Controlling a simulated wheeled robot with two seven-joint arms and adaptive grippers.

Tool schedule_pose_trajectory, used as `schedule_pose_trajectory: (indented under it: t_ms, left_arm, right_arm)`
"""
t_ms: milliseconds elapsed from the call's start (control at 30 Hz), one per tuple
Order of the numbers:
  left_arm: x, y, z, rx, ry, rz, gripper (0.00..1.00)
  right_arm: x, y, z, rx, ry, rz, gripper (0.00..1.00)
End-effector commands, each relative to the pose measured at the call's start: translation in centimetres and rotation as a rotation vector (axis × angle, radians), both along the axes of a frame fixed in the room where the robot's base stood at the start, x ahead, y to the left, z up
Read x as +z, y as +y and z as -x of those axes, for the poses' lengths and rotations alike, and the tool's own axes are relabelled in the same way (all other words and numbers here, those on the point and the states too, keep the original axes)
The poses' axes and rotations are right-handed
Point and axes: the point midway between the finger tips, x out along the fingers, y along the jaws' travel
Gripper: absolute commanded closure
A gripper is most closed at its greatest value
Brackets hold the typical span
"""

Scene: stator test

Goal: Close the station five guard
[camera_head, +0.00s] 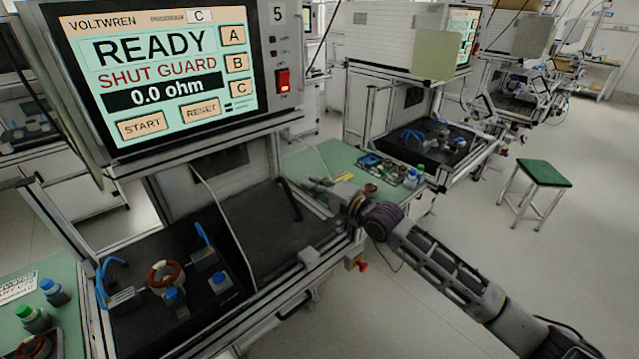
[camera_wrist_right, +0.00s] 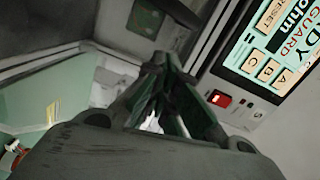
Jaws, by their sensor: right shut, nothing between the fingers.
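Station five (camera_head: 278,14) has a lit screen (camera_head: 165,72) reading READY, SHUT GUARD and 0.0 ohm. The front of its bay looks open, and a copper-wound stator (camera_head: 165,274) stands on the black bed inside. I cannot clearly make out the guard panel. A black handle-like bar (camera_head: 289,199) shows at the right side of the bay. My right gripper (camera_head: 322,184) is beside the bay's right end, right of that bar and apart from it. In the wrist view its fingers (camera_wrist_right: 163,68) are shut and empty, with the screen (camera_wrist_right: 285,45) to their right. My left gripper is out of view.
A red switch (camera_head: 283,80) sits right of the screen. A green side table (camera_head: 313,158) with small parts and bottles stands behind my right gripper. Another station (camera_head: 430,130) is beyond it. A green-topped stool (camera_head: 543,173) stands on open floor at right.

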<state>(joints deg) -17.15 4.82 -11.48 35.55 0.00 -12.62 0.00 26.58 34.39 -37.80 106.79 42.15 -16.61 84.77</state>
Motion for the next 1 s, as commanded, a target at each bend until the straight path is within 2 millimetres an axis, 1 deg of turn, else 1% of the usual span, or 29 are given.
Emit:
schedule_pose_trajectory:
  t_ms: [200, 400, 1000]
  left_arm:
    - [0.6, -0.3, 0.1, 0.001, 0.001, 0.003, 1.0]
    - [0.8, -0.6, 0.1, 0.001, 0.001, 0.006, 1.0]
    - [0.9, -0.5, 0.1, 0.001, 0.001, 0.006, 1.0]
  right_arm:
    - [-0.1, 1.5, 0.8, 0.001, 0.0, -0.001, 1.0]
    - [-0.2, 2.3, 1.2, 0.0, -0.001, -0.001, 1.0]
    - [-0.3, 2.5, 1.4, 0.0, 0.0, 0.0, 1.0]
